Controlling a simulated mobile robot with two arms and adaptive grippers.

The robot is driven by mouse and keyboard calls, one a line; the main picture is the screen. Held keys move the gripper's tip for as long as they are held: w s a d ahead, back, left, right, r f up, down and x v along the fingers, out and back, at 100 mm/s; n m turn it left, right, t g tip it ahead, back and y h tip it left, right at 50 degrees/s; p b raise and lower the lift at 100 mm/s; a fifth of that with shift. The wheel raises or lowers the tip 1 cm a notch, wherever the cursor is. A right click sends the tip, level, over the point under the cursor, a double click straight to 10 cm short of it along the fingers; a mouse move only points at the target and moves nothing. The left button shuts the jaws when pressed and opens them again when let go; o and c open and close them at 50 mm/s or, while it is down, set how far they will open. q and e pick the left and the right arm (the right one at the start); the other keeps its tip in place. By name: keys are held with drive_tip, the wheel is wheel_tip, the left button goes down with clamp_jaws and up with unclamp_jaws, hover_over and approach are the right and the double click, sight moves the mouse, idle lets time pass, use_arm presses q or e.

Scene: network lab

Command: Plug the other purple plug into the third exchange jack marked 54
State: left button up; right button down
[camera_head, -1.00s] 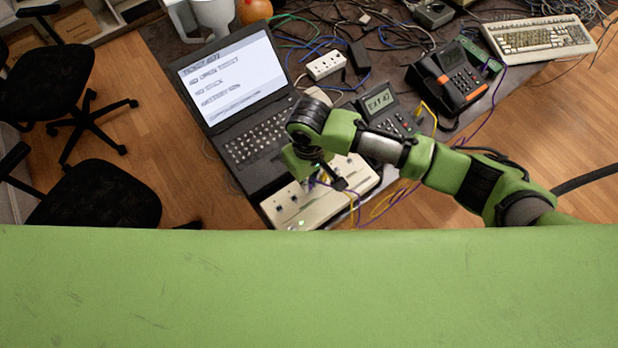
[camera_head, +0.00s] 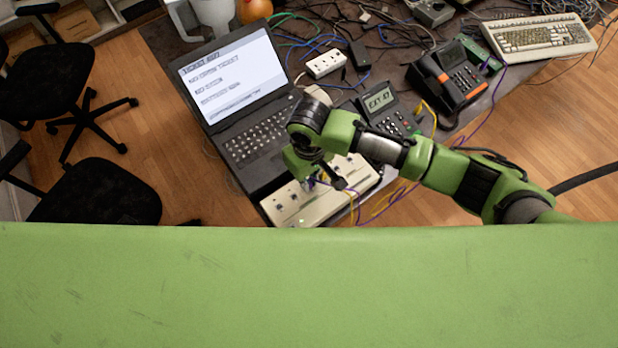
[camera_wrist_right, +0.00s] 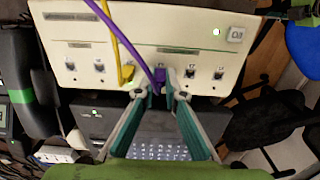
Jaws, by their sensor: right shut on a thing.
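The exchange is a cream box with a row of jacks along one side. It lies at the table's near edge in the head view (camera_head: 295,208) and fills the upper part of the right wrist view (camera_wrist_right: 135,28). My right gripper (camera_wrist_right: 162,92) is shut on the purple plug (camera_wrist_right: 159,75), with its cable running up left. The plug is at the jack row, between the yellow plug (camera_wrist_right: 125,73) and a bare jack (camera_wrist_right: 190,73). I cannot tell whether it is seated. The jack numbers are too small to read. My left gripper is not in view.
An open laptop (camera_head: 255,140) lies right behind the exchange. A desk phone with a display (camera_head: 380,102), an orange-trimmed phone (camera_head: 450,75), a white power strip (camera_head: 326,64) and tangled cables crowd the table. Yellow and purple cables hang over the near edge.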

drive_tip(key=shift+f, duration=0.2)
drive_tip(key=c, duration=2)
unclamp_jaws()
drive_tip(key=shift+r, duration=0.3)
wheel_tip(320, 180, up, 12)
drive_tip(key=shift+f, duration=0.25)
drive_tip(key=shift+a, duration=0.1)
